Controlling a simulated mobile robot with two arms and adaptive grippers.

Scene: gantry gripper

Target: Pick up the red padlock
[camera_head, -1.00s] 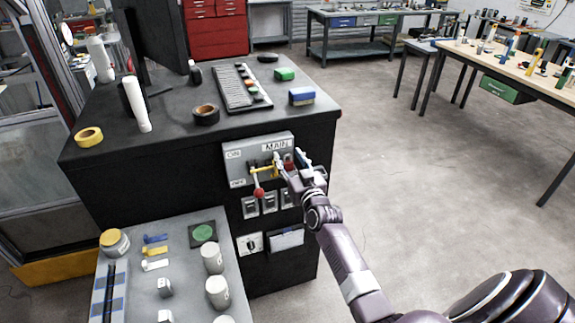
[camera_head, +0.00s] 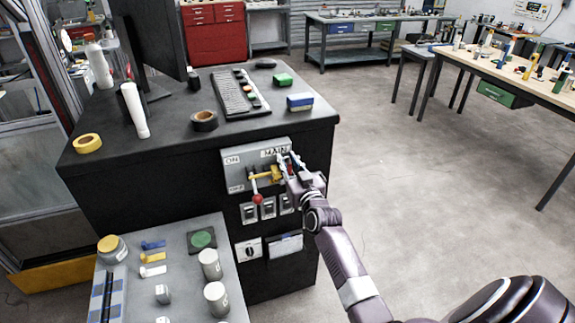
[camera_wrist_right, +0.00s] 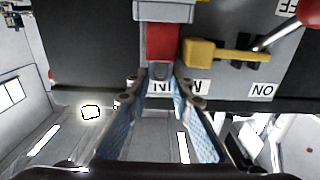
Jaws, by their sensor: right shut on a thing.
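The red padlock (camera_wrist_right: 160,42) is at the switch panel marked MAIN, beside the yellow latch piece (camera_wrist_right: 210,52). In the head view only a small red patch of it (camera_head: 287,160) shows behind my fingers. My right gripper (camera_head: 285,165) reaches the panel from the right. In the wrist view the tips of my right gripper (camera_wrist_right: 160,78) are shut on the near end of the padlock. Its far end meets a grey block, and I cannot tell whether it still hangs on the latch. My left gripper is in neither view.
The grey switch panel (camera_head: 236,174) is on the black cabinet front. A red-knobbed lever (camera_head: 257,198) hangs close left of my gripper, above several small switches. A grey table (camera_head: 180,275) with cans stands at lower left. Open floor (camera_head: 420,190) lies right.

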